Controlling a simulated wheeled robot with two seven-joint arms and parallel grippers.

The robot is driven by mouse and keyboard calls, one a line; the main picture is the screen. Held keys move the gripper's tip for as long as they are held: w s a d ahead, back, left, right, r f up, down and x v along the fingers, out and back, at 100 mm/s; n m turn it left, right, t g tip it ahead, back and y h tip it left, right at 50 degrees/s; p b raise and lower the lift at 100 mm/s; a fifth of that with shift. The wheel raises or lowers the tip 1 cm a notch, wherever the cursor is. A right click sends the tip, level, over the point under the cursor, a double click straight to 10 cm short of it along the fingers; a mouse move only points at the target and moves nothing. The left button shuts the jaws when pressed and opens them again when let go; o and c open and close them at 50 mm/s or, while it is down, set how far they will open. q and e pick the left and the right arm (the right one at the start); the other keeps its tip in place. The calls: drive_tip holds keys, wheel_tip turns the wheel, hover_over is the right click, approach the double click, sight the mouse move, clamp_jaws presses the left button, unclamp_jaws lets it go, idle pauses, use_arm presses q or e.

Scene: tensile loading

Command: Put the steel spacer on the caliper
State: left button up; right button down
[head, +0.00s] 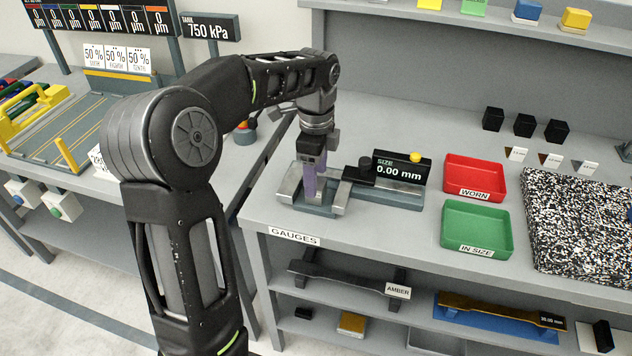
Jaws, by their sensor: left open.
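The caliper (385,197) lies on the grey bench, with silver jaws at its left end and a black display reading SIZE 0.00 mm. My left gripper (314,196) points down over the jaw end, with its purplish fingertips low between the silver parts. It is open. I cannot make out the steel spacer as a separate piece; the fingers and jaws cover that spot. Whether the fingertips touch the caliper cannot be told. My right gripper is not in view.
A red WORN tray (475,160) and a green IN SIZE tray (447,235) stand right of the caliper. A speckled slab (585,225) lies farther right. Several black cubes (524,126) sit at the back. A GAUGES label (294,237) marks the front edge.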

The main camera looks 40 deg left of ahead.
use_arm(q)
wheel_tip(320, 180, up, 6)
drive_tip(key=shift+r, duration=0.1)
drive_tip(key=shift+r+p, duration=1.55)
